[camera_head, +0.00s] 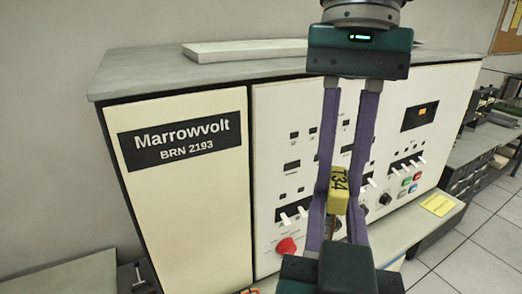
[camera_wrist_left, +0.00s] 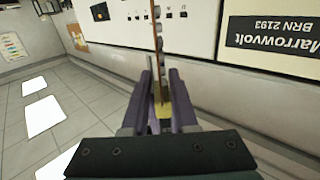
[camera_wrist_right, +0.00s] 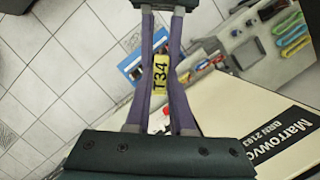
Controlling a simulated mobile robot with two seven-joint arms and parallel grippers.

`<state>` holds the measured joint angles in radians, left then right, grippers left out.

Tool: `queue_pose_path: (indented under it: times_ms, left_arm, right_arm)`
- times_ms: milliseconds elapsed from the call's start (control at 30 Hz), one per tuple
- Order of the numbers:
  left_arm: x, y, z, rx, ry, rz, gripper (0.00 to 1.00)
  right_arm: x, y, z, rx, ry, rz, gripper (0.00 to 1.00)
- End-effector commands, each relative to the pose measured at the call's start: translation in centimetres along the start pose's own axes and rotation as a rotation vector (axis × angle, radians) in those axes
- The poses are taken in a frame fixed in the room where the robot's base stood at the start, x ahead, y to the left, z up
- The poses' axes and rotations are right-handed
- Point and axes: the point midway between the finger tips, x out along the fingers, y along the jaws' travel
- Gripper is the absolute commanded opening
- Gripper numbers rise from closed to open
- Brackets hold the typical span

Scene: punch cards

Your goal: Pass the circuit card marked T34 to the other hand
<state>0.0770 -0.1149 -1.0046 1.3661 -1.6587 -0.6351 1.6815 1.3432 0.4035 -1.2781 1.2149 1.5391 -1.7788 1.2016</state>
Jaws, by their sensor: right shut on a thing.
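The circuit card shows as a yellow block marked T34 (camera_head: 338,202), held upright between my two grippers in front of the console. The label also reads in the right wrist view (camera_wrist_right: 160,75). Its thin brown board (camera_wrist_left: 157,40) stands edge-on in the left wrist view. My right gripper (camera_head: 339,186) comes down from the top of the head view, its purple fingers shut on the yellow block. My left gripper (camera_head: 335,215) comes up from below, its fingers on both sides of the card. Whether they press on it is unclear.
A cream Marrowvolt console (camera_head: 185,190) with switches and a red knob (camera_head: 286,246) stands close behind the grippers. A yellow note (camera_head: 437,204) lies on the ledge at right. Tiled floor (camera_head: 485,250) is open at the far right.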

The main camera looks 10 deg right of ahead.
Motion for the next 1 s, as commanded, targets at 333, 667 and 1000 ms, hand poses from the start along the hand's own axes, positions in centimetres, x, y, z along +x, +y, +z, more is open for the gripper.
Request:
queue_pose_path:
  times_ms: [333,667,1000]
  left_arm:
    - [-0.04,0.12,-0.01,0.0,0.0,0.003,0.0]
    - [-0.04,0.14,-0.04,0.0,0.001,0.004,0.0]
    - [-0.03,0.06,-0.02,0.0,0.0,0.002,0.0]
  right_arm:
    - [-0.03,-0.1,0.01,0.0,0.0,-0.004,0.0]
    - [-0.04,-0.11,0.02,-0.001,0.0,-0.004,0.41]
    - [-0.02,-0.05,0.0,0.0,0.0,-0.002,0.56]
